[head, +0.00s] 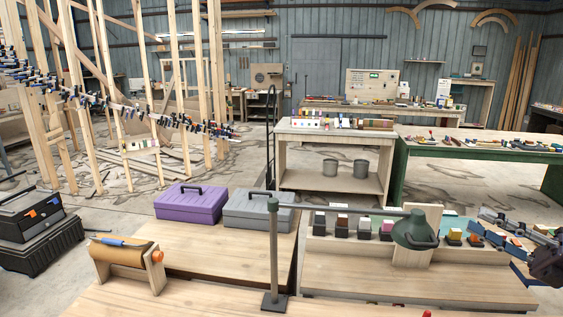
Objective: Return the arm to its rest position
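My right gripper (546,264) is a dark shape at the right edge of the head view, cut off by the frame. It is beside the right end of the near bench, and its fingers are too dark and small to read. I see nothing clearly held in it. My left gripper is not in view. The curved stringer (140,113) runs across the upright timber posts at the left, with many dark clamps along it.
The near wooden bench (215,262) carries a purple toolbox (190,203), a grey toolbox (256,209), a green lamp (415,232) and a roll on a wooden stand (124,258). Clamps (505,228) lie at its right. Black cases (40,235) stand at the left. Floor shows between the benches.

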